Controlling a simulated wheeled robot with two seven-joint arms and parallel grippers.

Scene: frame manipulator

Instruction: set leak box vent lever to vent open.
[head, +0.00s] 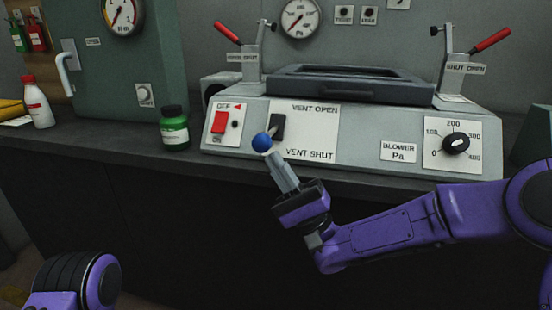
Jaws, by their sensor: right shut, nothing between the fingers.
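The vent lever (262,143) shows as a blue ball knob in front of a dark slot (277,126) on the leak box's sloped front panel (318,130). The panel reads VENT OPEN at the top and VENT SHUT at the bottom. The knob sits low, near the slot's lower end, on the VENT SHUT side. My right gripper (274,160) is shut and empty, its fingertips just below and right of the knob. I cannot tell whether they touch it. My left gripper is out of view; only part of my left arm shows at the lower left.
Left of the slot is a red OFF/ON switch (220,122); a BLOWER Pa dial (456,143) is at the right. Two red-handled clamps (228,33) (490,40) flank the lid (350,84). A green bottle (174,128) and a white bottle (37,102) stand on the counter at left.

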